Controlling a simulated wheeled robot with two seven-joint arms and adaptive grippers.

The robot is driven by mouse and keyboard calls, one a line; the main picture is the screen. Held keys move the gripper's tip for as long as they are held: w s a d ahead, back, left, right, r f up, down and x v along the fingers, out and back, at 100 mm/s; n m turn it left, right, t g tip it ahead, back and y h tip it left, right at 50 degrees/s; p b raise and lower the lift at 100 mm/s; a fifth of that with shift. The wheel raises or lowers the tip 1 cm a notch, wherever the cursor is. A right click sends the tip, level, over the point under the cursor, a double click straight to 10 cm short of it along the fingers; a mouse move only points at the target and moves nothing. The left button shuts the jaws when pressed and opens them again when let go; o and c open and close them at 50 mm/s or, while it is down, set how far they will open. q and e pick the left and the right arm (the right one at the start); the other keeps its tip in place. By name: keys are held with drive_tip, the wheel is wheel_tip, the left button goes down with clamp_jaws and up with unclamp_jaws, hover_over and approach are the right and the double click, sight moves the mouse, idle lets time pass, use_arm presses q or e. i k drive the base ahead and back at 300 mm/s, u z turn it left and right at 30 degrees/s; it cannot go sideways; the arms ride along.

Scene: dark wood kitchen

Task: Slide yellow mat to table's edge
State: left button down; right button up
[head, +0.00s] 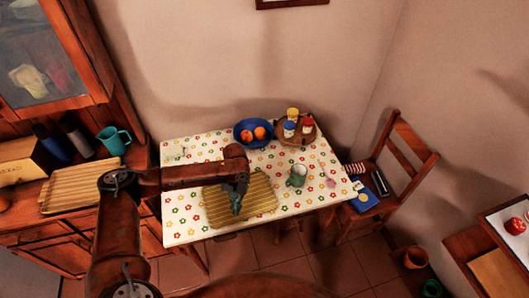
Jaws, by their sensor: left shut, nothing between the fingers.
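The yellow mat (264,200) lies on the flower-patterned table (186,222), close to its front edge and left of the green mug. My left gripper (236,209) points down over the middle of the mat. Its fingers are shut and empty; I cannot tell whether the tips touch the mat. My left forearm crosses above the table's left part and hides some of it. My right gripper is not in view.
A green mug (297,176) stands just right of the mat. A blue bowl with oranges (244,139) and a round tray with jars (304,138) are at the back. A wooden chair (388,180) is at the right. The table's right front is clear.

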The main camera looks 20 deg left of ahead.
sight(260, 197)
drive_tip(key=i, duration=1.25)
